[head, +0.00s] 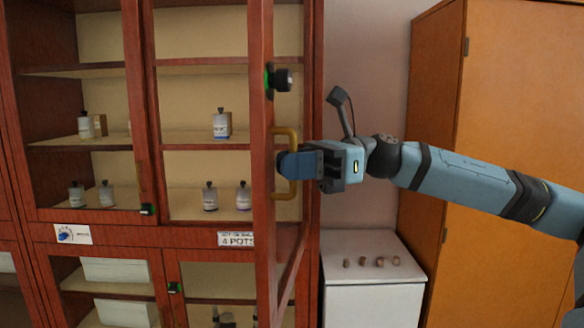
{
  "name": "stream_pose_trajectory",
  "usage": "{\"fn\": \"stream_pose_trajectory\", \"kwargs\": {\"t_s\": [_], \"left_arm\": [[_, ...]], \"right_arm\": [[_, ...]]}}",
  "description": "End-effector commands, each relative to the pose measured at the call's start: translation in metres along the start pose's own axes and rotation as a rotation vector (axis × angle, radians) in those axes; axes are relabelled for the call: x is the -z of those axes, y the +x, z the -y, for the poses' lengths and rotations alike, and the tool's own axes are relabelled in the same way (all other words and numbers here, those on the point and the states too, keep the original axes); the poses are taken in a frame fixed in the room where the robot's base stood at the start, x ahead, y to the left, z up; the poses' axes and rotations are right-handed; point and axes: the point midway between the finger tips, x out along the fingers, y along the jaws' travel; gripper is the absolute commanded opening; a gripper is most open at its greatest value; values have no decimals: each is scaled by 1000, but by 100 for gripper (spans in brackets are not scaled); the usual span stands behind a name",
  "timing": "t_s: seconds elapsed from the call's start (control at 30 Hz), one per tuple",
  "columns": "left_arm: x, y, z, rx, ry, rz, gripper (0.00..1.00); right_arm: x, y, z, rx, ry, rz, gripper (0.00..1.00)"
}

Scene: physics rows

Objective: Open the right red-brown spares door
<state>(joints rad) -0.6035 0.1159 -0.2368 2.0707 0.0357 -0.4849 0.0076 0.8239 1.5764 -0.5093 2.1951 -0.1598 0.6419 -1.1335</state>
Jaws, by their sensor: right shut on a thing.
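The right red-brown door (262,215) of the upper cabinet stands swung out towards me, seen at a steep angle, with its hinge side at the right. Its brass bar handle (285,131) is on the stile at its free edge. My right gripper (288,165) reaches in from the right and is shut on this handle. My left gripper is not in view.
Behind the doors, shelves (190,138) hold several small bottles (221,124). A label reading "4 POTS" (236,239) is below. A white cabinet (375,290) with several small knobs stands at lower right, before a tall orange cabinet (510,100). Grey wall (370,60) shows between.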

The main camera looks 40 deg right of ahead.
Motion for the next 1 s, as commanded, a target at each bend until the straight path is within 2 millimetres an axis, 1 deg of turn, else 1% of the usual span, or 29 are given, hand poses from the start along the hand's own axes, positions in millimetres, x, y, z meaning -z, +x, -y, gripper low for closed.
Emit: {"fn": "stream_pose_trajectory", "kwargs": {"t_s": [0.07,0.1,0.13,0.43,0.57,0.67,0.77,0.8,1.0], "left_arm": [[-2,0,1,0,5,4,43],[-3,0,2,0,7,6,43],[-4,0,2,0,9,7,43],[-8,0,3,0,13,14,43],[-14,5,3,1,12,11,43],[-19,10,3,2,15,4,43],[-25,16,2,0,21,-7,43],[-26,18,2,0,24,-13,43],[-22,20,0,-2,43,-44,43]], "right_arm": [[0,0,0,0,0,-1,0],[0,0,0,1,0,0,15],[0,0,0,1,0,0,22],[0,-1,0,2,0,0,22],[4,-9,1,5,0,-2,22],[6,-22,2,8,0,-3,22],[7,-42,1,9,-1,-4,22],[7,-51,1,9,-1,-3,22],[3,-97,0,7,-3,0,22]]}}
